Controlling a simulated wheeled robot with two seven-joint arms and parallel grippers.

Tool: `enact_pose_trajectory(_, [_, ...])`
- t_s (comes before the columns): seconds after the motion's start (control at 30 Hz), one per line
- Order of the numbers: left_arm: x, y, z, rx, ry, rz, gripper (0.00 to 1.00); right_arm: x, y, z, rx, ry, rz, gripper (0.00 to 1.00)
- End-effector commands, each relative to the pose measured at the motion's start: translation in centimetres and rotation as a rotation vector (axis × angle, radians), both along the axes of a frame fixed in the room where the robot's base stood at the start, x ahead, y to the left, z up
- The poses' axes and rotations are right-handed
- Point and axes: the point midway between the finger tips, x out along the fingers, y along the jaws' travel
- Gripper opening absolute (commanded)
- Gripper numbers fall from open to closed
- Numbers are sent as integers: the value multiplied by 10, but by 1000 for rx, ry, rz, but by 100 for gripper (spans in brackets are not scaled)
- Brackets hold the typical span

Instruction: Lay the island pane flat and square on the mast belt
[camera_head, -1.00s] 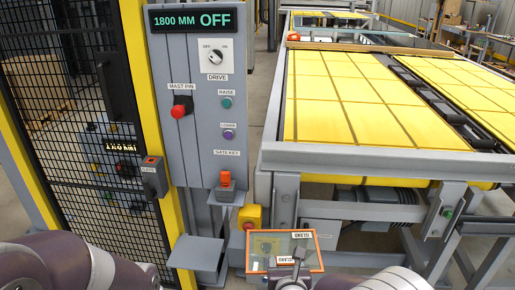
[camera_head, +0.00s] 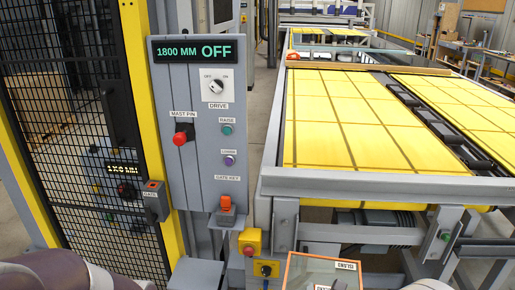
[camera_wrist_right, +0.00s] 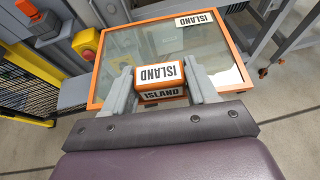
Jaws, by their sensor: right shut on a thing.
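The island pane (camera_head: 308,272) is a glass sheet with an orange frame and an ISLAND label. It shows at the bottom of the head view, and in the right wrist view the pane (camera_wrist_right: 115,62) spans the upper middle. My right gripper (camera_wrist_right: 163,85) is shut on the pane's orange ISLAND handle block (camera_wrist_right: 160,78). The pane is in front of the belt's near end, below belt height. The mast belt cannot be told for sure; a yellow gridded belt (camera_head: 345,120) lies in a grey frame. My left gripper is out of view; only my left arm shows at lower left.
A grey control panel (camera_head: 195,130) reads 1800 MM OFF, with a red mast pin knob (camera_head: 181,138) and drive switch (camera_head: 215,87). A mesh gate (camera_head: 75,110) stands left. A yellow box with a red button (camera_head: 249,243) and the frame's end rail (camera_head: 370,185) are near the pane.

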Motion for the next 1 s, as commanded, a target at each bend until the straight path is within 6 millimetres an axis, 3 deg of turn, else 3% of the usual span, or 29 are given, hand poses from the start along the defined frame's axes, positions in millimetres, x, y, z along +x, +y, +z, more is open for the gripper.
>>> enact_pose_trajectory(0.03, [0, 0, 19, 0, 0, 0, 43, -7, -14, 15, -2, 0, -29, 9])
enact_pose_trajectory(0.17, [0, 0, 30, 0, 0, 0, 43, -13, -32, 21, 0, -3, -72, 9])
enact_pose_trajectory(0.37, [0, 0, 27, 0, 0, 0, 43, -12, -33, 17, 0, -3, -77, 9])
enact_pose_trajectory(0.47, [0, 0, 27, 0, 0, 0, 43, -10, -24, 18, 1, -4, -73, 9])
enact_pose_trajectory(0.57, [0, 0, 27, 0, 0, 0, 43, -6, 2, 21, 2, -5, -66, 9])
enact_pose_trajectory(0.8, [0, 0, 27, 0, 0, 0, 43, 11, 89, 29, 3, -3, -64, 9])
enact_pose_trajectory(1.0, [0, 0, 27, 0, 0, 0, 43, 21, 140, 34, 1, -2, -67, 9])
